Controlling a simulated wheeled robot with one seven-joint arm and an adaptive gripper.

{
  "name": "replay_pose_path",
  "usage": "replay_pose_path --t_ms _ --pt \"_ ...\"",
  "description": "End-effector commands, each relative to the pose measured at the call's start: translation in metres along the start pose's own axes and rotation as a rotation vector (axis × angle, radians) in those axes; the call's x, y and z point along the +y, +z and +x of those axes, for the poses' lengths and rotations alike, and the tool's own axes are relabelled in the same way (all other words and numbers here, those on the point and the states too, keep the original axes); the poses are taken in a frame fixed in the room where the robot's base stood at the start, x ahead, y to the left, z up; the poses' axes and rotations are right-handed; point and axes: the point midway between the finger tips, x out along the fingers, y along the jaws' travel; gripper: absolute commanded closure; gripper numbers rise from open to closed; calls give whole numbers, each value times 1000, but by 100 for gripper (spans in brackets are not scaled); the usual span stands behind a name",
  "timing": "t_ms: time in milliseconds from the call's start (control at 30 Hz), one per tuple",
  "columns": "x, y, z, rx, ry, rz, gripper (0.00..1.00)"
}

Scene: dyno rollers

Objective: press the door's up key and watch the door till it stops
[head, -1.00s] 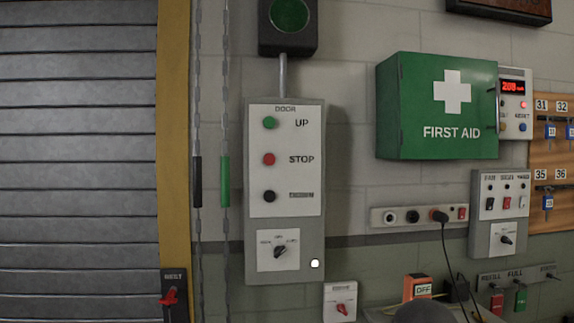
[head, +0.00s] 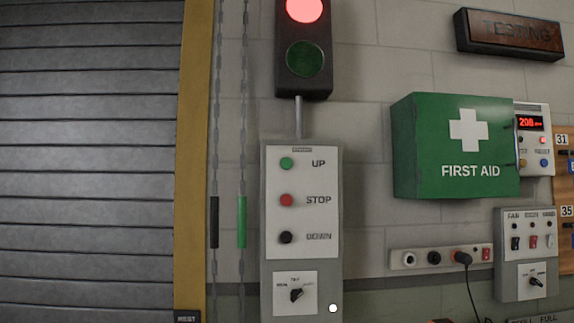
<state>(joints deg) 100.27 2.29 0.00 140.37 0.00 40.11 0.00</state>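The door control box (head: 331,220) hangs on the wall at the middle of the head view. Its green UP key (head: 287,164) is at the top, the red STOP key (head: 286,200) below it and the black DOWN key (head: 285,237) under that. A rotary selector (head: 296,294) and a small white lit dot (head: 333,308) are near its bottom. The grey slatted roller door (head: 90,160) fills the left of the view, and its slats cover all that shows there. Its lower edge is out of view. My gripper is not in view.
A two-lamp signal (head: 304,48) above the box shows red lit and green dark. Two hanging chains (head: 228,120) run beside the yellow door frame (head: 192,150). A green first aid cabinet (head: 455,147), a socket strip (head: 440,256) and a switch box (head: 526,255) are to the right.

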Motion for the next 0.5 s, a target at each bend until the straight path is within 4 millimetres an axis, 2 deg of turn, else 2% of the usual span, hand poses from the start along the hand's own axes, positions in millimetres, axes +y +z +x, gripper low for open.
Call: replay_pose_path --t_ms 67,300,500 --pt "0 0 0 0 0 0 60" --pt "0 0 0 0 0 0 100" --pt "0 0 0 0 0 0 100"
